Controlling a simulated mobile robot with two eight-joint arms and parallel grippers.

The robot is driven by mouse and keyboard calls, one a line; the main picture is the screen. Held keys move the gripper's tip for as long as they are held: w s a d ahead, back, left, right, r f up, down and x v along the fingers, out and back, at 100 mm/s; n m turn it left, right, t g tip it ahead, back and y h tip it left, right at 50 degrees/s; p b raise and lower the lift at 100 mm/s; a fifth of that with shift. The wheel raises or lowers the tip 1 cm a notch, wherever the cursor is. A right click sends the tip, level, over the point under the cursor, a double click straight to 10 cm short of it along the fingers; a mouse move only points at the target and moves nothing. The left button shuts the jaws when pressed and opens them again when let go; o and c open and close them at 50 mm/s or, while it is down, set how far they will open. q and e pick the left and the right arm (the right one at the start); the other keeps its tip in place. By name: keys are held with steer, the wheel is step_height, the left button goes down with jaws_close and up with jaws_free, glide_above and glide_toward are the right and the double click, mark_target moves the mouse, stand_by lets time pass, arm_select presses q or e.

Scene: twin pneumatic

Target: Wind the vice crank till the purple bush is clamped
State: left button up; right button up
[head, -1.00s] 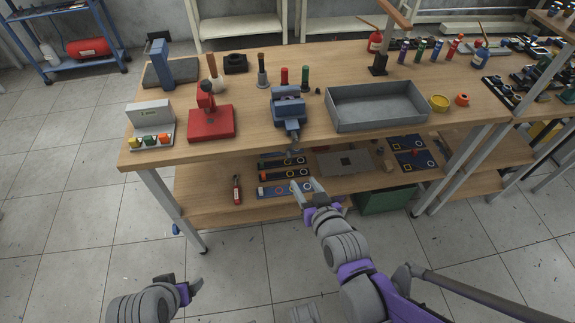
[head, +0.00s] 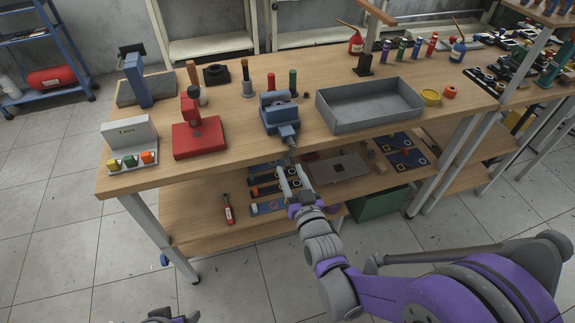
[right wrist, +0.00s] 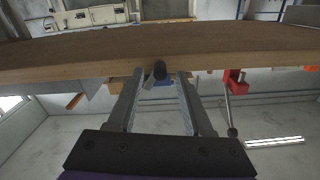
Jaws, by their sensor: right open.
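The blue-grey vice (head: 281,115) stands at the front edge of the bench, and its crank (head: 290,143) hangs out over that edge. I cannot make out the purple bush in either view. My right gripper (head: 291,168) is open just below the crank, fingers pointing up toward it.
A red press (head: 198,140) and a grey box with coloured buttons (head: 130,145) stand left of the vice. A grey tray (head: 370,112) stands to its right. The lower shelf (head: 200,230) lies beneath, close to my right gripper. A green bin (head: 377,205) is under it.

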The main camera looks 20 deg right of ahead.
mark_target(289, 168)
steer(key=shift+w+a, duration=0.1)
steer(key=shift+w, duration=1.55)
jaws_close()
